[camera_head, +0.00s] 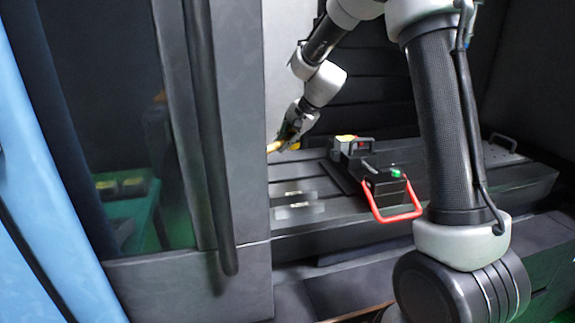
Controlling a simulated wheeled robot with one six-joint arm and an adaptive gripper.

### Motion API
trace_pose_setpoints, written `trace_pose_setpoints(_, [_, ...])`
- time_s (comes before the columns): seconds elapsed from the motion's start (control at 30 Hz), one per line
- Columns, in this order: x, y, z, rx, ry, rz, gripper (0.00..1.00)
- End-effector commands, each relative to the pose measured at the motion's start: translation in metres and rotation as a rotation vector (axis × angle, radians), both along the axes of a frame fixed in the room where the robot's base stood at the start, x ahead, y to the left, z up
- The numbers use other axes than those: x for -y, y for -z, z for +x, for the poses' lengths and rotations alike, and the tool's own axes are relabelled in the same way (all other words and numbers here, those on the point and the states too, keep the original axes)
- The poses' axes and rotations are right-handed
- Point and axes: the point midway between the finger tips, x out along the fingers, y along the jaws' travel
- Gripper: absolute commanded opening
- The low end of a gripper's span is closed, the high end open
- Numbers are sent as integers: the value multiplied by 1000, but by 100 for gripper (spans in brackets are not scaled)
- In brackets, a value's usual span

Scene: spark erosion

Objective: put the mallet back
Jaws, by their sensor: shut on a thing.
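My gripper (287,136) is at the far end of my arm, low over the back left of the dark machine table and close to the edge of the grey door. It is shut on a yellow piece (274,147), which looks like part of the mallet. The rest of the mallet is hidden by the gripper and the door edge, so its head and tilt cannot be made out. Whether it touches the table is also unclear.
A black vise-like fixture (352,168) with a red loop handle (398,217) stands mid-table. Pale flat blocks (298,212) lie at the table's front left. The grey door (240,150) with its long dark handle (212,150) closes off the left. The table's right part looks mostly clear.

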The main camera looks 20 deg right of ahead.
Motion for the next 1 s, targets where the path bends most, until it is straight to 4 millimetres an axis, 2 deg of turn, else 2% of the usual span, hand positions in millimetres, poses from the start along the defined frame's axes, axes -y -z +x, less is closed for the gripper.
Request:
trace_pose_setpoints(0.1, [1, 22, 0, -2, -1, -1, 0])
trace_pose_setpoints(0.27, [0, 38, 0, 0, -1, 0, 0])
trace_pose_setpoints(0.47, [0, 66, 0, 0, -2, -1, 0])
trace_pose_setpoints(0.9, [0, 74, 0, 2, -2, 0, 0])
trace_pose_setpoints(0.93, [0, 74, 0, 1, -3, -1, 23])
trace_pose_setpoints(1.0, [0, 74, 0, 1, -2, -1, 36])
